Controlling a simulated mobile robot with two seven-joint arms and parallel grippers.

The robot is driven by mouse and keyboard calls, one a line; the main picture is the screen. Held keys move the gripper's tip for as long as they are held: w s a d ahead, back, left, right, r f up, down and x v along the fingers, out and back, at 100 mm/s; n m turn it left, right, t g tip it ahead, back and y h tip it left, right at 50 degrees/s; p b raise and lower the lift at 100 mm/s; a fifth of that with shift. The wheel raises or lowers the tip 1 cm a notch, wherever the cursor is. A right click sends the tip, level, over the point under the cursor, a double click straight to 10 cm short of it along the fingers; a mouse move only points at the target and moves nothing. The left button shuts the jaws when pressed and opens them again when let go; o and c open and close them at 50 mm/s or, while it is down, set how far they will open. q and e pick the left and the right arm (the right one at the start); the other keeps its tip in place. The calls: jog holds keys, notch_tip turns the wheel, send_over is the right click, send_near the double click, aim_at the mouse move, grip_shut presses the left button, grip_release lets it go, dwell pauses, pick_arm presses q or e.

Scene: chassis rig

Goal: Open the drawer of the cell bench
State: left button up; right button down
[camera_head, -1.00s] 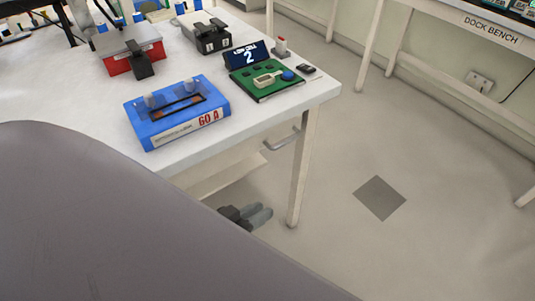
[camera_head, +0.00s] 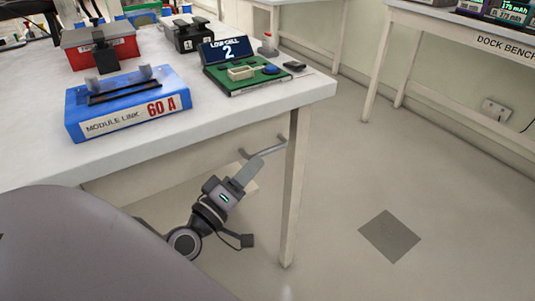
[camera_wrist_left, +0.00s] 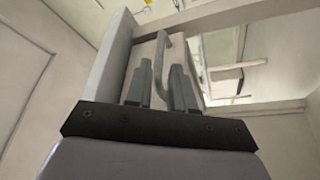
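The cell bench (camera_head: 225,126) is white. Its drawer front lies under the top, and a grey bar handle (camera_head: 268,150) sticks out near the right front leg. My left gripper (camera_head: 250,167) is just below and left of the handle in the head view, with its fingers pointing up at it. In the left wrist view my left gripper (camera_wrist_left: 162,75) has its two fingers apart, and the handle (camera_wrist_left: 161,48) shows between and beyond their tips. I cannot tell whether the fingers touch it. The drawer looks closed. My right gripper is in neither view.
On the bench stand a blue module link (camera_head: 125,112), a red box (camera_head: 90,50), a dark box (camera_head: 192,38) and a green board (camera_head: 255,82) with a display. The bench leg (camera_head: 294,190) is close to the right of the handle. Open floor lies further right.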

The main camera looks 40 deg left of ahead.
aim_at(268, 149)
pick_arm(q)
jog(key=shift+p+x, duration=0.4)
jog(key=shift+x, duration=2.65)
jog(key=shift+d, duration=0.1)
jog(key=shift+s, duration=0.1)
grip_shut()
